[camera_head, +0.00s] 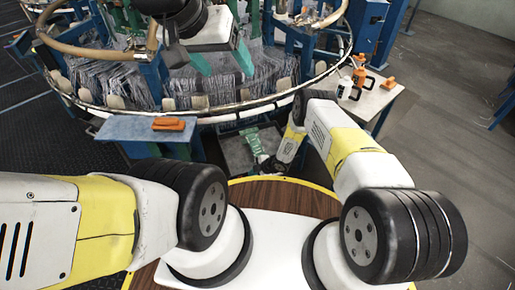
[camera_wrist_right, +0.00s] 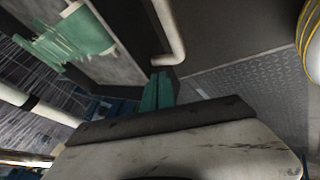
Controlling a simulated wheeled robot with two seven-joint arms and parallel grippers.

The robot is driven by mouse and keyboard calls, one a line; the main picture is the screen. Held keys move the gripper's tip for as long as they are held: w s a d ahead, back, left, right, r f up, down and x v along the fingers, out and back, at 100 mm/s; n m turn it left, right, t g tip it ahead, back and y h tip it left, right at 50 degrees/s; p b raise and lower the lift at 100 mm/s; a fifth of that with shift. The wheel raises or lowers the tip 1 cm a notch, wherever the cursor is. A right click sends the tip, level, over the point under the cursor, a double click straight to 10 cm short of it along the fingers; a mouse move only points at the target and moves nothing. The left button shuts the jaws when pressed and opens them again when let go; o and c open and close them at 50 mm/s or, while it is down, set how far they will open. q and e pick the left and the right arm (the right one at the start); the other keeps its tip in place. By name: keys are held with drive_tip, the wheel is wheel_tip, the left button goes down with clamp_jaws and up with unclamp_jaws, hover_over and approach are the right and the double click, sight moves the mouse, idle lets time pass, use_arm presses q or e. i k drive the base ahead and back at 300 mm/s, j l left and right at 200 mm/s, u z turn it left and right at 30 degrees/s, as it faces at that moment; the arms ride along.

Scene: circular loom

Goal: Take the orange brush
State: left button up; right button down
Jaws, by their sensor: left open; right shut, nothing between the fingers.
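An orange brush (camera_head: 174,124) lies on a small blue shelf (camera_head: 125,128) at the loom's front left. My left gripper (camera_head: 229,72) is open and empty, its green fingers spread above the loom's ring, up and to the right of the brush and apart from it. My right gripper (camera_head: 264,162) is low in front of the loom, partly hidden by its own arm. In the right wrist view its green fingers (camera_wrist_right: 158,91) are shut together with nothing between them. The brush does not show in the right wrist view.
The circular loom (camera_head: 190,85) with its pale ring fills the back. A side table (camera_head: 375,97) at the right holds bottles and another orange object (camera_head: 388,83). A green patch (camera_wrist_right: 72,37) on a grey surface is near the right gripper. Open floor lies at the far right.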

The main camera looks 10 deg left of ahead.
sight(160, 124)
drive_tip(key=i+j, duration=0.7)
drive_tip(key=l, duration=0.1)
